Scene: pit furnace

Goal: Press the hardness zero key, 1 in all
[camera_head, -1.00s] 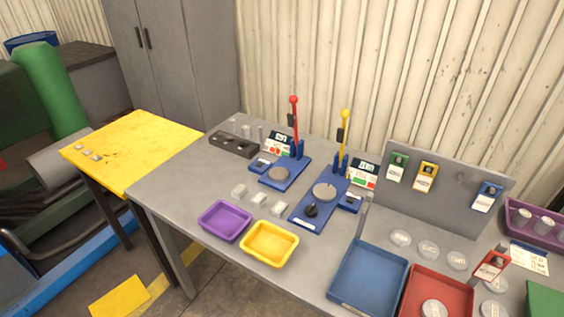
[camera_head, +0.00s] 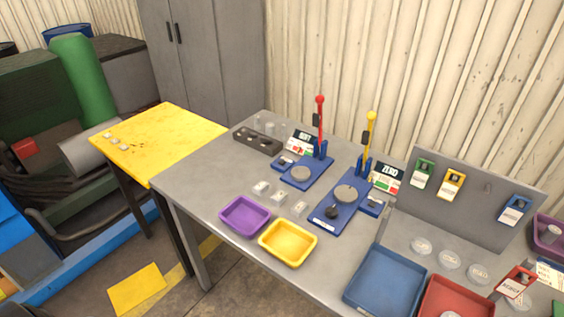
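Two blue bench devices stand on the grey table. The left device (camera_head: 316,176) has a red-knobbed lever (camera_head: 320,118), a round grey plate and a small display sign. The right device (camera_head: 335,214) has a yellow lever (camera_head: 370,128), a round grey plate and a black knob. A display sign marked "ZERO" (camera_head: 386,177) stands beside the yellow lever. A small blue block (camera_head: 373,207) sits at the right device's right side; a similar one (camera_head: 285,161) sits by the left device. I cannot tell which part is the hardness zero key. Neither gripper is in view.
A purple tray (camera_head: 244,217) and a yellow tray (camera_head: 287,243) lie at the table's front edge. A blue tray (camera_head: 384,281) and a red tray (camera_head: 456,298) are at right. A grey board (camera_head: 465,212) holds coloured tags. A yellow table (camera_head: 160,142) adjoins at left.

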